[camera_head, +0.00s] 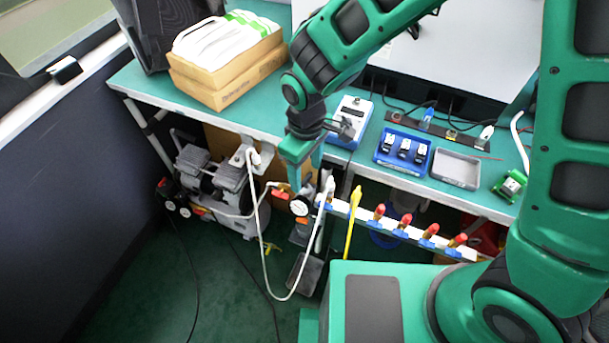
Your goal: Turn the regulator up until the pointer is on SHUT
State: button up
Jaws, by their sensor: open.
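A small round gauge with a white face (299,207) sits at the left end of a white rail, below the bench's front edge. It appears to belong to the regulator, with red and orange fittings (281,190) beside it. The pointer and any SHUT marking are too small to read. My gripper (305,180) reaches down from above in front of the bench edge, with its fingers just above the gauge. It is open, and I see nothing held in it. I cannot tell whether a finger touches the regulator, and the gripper partly hides the area behind it.
The white rail (343,208) carries several red-capped valves to the right. White and yellow hoses hang close by. An air compressor (210,175) stands on the floor at left. The green bench above holds cardboard boxes (228,75), a blue tray (386,169) and a grey tray (455,168).

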aim_at(306, 177)
jog(key=shift+f, duration=1.8)
jog(key=shift+w, duration=0.1)
jog(key=c, duration=1.1)
jog(key=shift+o, duration=0.3)
jog(key=shift+w+d+m, duration=0.1)
jog(key=shift+m, duration=0.8)
jog(key=o, duration=1)
jog(key=shift+o, duration=0.2)
jog(key=shift+r, duration=0.2)
